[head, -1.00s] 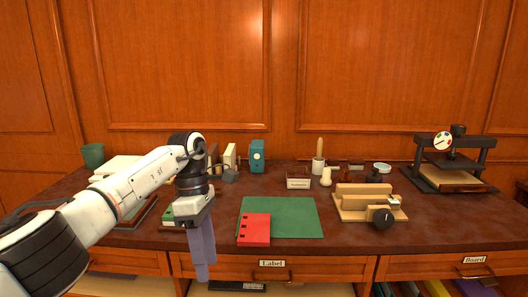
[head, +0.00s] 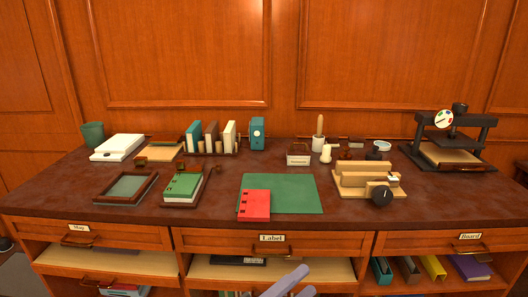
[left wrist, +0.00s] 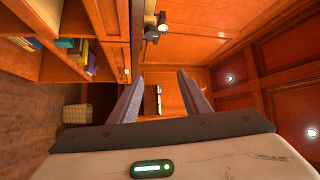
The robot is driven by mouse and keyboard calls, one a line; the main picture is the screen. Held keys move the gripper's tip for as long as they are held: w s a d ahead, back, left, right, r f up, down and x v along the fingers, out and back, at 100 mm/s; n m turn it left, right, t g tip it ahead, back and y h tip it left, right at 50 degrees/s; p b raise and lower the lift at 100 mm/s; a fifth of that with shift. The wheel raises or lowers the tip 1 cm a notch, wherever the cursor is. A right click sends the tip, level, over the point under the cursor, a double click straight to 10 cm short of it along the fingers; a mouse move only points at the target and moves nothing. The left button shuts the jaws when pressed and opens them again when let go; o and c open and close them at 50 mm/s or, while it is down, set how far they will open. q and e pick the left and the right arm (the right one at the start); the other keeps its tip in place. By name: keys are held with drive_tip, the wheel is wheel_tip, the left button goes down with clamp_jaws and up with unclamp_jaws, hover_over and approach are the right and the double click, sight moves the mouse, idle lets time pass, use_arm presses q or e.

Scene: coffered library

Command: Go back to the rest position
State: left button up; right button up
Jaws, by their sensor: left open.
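My left gripper (head: 306,280) shows only as two grey-purple fingers at the bottom edge of the head view. They are in front of the desk, below the front edge of its top, and apart from everything on it. In the left wrist view the two fingers (left wrist: 160,77) stand apart with nothing held between them. The rest of my left arm is out of the head view. My right gripper is in neither view.
The brown desk top (head: 120,210) holds a red book (head: 255,204) on a green mat (head: 290,190), a green book (head: 183,187), a wooden jig (head: 352,181) and a black press (head: 480,133). Drawers and open shelves lie below. A basket (left wrist: 77,114) stands on the floor.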

use_arm(q)
drive_tip(key=s+a+f+n+t+y, duration=0.3)
drive_tip(key=a+f+n+y, duration=0.45)
drive_tip(key=a+n, duration=0.3)
drive_tip(key=s+a+f+n+g+y, duration=0.3)
drive_tip(key=s+a+f+n, duration=0.3)
drive_tip(key=s, duration=0.3)
drive_tip(key=s+a+f+n+g+y, duration=0.3)
drive_tip(key=s+a+f+n, duration=0.4)
drive_tip(key=s+f, duration=0.2)
drive_tip(key=shift+s+a+f+g, duration=0.25)
drive_tip(key=shift+s+f+g, duration=0.05)
drive_tip(key=shift+s, duration=0.25)
drive_tip(key=shift+n, duration=0.25)
